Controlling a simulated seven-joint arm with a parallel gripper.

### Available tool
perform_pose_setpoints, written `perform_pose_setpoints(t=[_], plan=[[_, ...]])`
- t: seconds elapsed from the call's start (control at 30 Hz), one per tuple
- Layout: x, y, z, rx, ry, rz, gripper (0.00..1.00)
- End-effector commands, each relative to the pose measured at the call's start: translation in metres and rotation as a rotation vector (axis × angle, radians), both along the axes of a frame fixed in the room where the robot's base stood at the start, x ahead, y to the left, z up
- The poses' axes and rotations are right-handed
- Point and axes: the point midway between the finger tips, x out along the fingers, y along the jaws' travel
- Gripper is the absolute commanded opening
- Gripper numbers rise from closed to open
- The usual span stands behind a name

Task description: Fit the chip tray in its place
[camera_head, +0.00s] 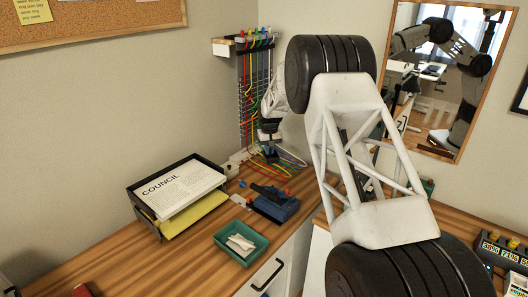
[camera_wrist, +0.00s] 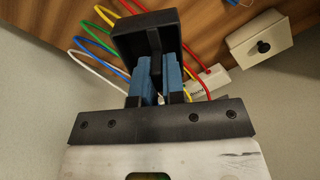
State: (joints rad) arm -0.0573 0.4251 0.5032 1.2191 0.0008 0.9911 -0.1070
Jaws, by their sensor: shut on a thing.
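My gripper (camera_wrist: 157,85) is shut on a black, shallow, box-like piece with a raised rim, which looks like the chip tray (camera_wrist: 130,40). A thin black upright part of it sits between my blue finger pads. In the head view my gripper (camera_head: 268,138) is above the back corner of the desk, in front of the hanging cables, with the dark piece (camera_head: 271,155) just below it. A blue device with a black lever, perhaps a hole punch (camera_head: 277,207), stands on the desk nearer the camera, apart from my gripper. Its tray slot cannot be made out.
Coloured cables (camera_head: 252,95) hang from a wall rack and spread over the desk near my gripper. A grey box with a black knob (camera_wrist: 262,45) is close by. A document tray (camera_head: 150,215) and a green paper tray (camera_head: 240,256) stand on the desk (camera_head: 185,265).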

Motion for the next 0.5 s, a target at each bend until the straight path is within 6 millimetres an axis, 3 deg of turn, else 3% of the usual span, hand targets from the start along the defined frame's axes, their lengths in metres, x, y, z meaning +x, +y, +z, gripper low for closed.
perform_pose_setpoints(t=[0.3, 0.5], plan=[[0.018, -0.026, -0.014, 0.0, 0.001, -0.02, 0.0], [0.006, -0.036, -0.015, 0.0, 0.0, 0.042, 0.0]])
